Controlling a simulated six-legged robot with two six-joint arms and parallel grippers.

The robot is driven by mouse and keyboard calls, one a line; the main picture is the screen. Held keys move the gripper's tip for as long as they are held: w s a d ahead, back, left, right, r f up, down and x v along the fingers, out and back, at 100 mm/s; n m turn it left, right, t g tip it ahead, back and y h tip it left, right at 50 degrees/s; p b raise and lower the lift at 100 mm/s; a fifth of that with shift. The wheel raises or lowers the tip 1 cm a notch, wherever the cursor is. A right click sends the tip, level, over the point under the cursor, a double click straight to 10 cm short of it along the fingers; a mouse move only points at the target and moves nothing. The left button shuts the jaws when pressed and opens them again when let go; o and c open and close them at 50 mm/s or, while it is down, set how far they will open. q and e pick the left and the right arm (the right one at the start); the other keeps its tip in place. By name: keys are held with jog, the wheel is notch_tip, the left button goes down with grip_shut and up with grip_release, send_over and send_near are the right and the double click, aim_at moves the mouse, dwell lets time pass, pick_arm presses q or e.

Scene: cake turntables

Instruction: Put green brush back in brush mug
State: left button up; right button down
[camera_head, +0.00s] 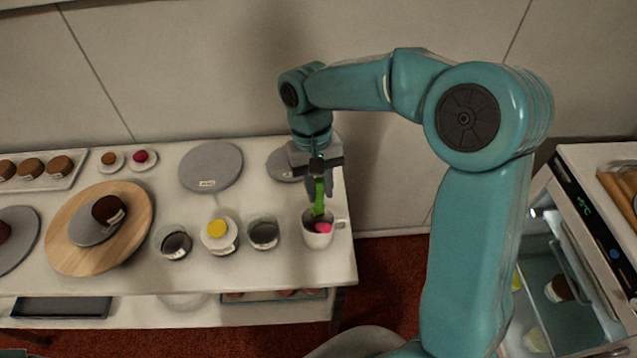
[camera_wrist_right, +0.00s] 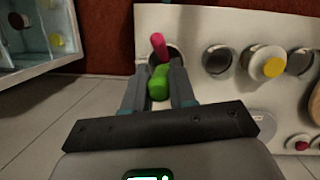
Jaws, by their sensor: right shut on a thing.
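The green brush (camera_head: 319,197) is held upright in my right gripper (camera_head: 319,183), with its lower end at the mouth of the white brush mug (camera_head: 318,238). In the right wrist view the green brush (camera_wrist_right: 159,82) sits between the two fingers of my right gripper (camera_wrist_right: 160,88), which are shut on it. A pink brush (camera_head: 323,227) stands in the mug; it also shows in the right wrist view (camera_wrist_right: 158,44). How deep the green brush reaches into the mug is hard to tell. My left gripper is not in view.
Dark-filled glass bowls (camera_head: 263,234) and a yellow-topped jar (camera_head: 217,230) stand left of the mug. A wooden turntable (camera_head: 135,245) bears a chocolate cake (camera_head: 108,209). Grey discs (camera_head: 210,165) lie behind. An open fridge (camera_head: 565,285) is at the right.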

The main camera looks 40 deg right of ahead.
aim_at(319, 208)
jog(key=b+x, duration=0.1)
jog(key=x, duration=0.1)
jog(key=w+b+x, duration=0.1)
jog(key=b+x, duration=0.1)
jog(key=shift+f, duration=0.5)
jog(key=shift+d+f+b, duration=0.15)
jog(key=shift+f+b, duration=0.25)
jog(key=shift+f, duration=0.15)
jog(key=shift+r, duration=0.1)
jog(key=shift+f+b, duration=0.9)
jog(key=shift+f, duration=0.45)
